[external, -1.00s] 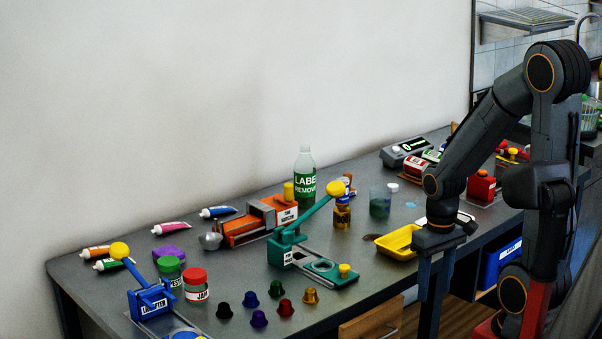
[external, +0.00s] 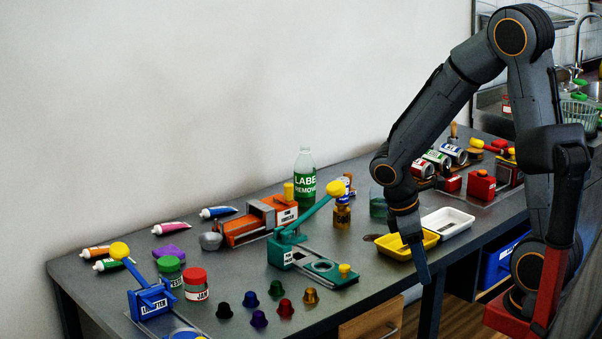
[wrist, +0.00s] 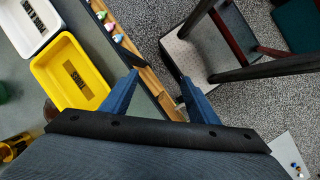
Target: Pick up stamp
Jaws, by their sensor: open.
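My gripper (external: 420,275) hangs near the front edge of the table, in front of the yellow tray, with its fingers pointing down. In the wrist view my gripper (wrist: 160,88) is open and empty, its two blue fingers apart over the table's front edge and the floor. I cannot surely identify the stamp. A small tan upright handle (external: 454,129) shows behind the cans at the back right; it may belong to it, but its lower part is hidden. It is well away from my gripper.
The yellow tray (wrist: 38,72) and white tray (wrist: 17,48) lie left of my fingers, each with a dark patch inside. A green press (external: 284,252) and several coloured capsules stand to the left.

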